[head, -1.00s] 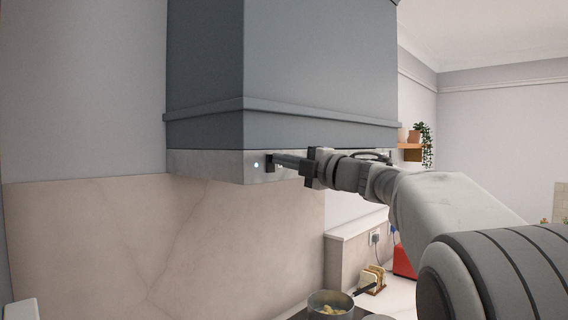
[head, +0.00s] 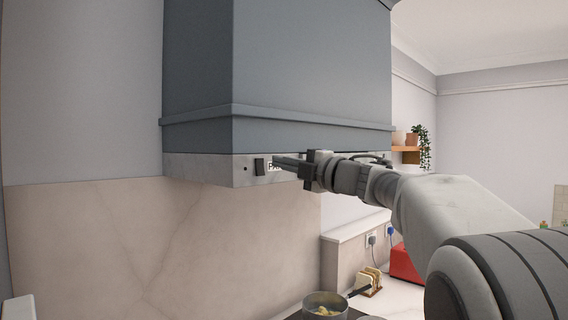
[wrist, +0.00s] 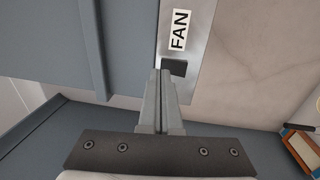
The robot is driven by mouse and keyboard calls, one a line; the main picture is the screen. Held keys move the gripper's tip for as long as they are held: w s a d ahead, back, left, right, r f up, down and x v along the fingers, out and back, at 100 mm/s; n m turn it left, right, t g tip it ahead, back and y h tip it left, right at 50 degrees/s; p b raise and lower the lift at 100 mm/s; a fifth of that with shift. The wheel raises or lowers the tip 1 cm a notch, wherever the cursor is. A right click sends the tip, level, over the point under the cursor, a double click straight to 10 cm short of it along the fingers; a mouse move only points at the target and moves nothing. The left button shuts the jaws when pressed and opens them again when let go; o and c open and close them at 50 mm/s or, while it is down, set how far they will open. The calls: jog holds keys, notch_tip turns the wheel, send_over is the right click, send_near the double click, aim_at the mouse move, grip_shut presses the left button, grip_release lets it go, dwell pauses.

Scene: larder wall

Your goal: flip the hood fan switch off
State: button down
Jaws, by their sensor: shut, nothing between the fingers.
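The fan switch (head: 259,167) is a small dark rocker on the pale metal band along the hood's lower edge. A small indicator (head: 245,169) left of it is dark. A white label (head: 270,167) right of the switch is partly hidden by my fingers; in the wrist view the FAN label (wrist: 179,31) reads clearly. My gripper (head: 276,160) is shut and empty, its tips just right of the switch and apparently apart from it in the head view. In the wrist view the fingertips (wrist: 160,73) lie beside the dark switch (wrist: 175,67).
The grey hood (head: 310,70) rises above the band. Below stand a pan (head: 326,304) with yellowish food, a toast rack (head: 368,281) and a red object (head: 404,263) on the counter. A shelf (head: 404,148) with plants is at the right. The wall left of the hood is clear.

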jog(key=s+d+r+b, duration=0.1)
jog(key=s+d+b, duration=0.1)
jog(key=s+d, duration=0.5)
jog(key=shift+s+d+r, duration=0.15)
jog(key=shift+s+d, duration=0.05)
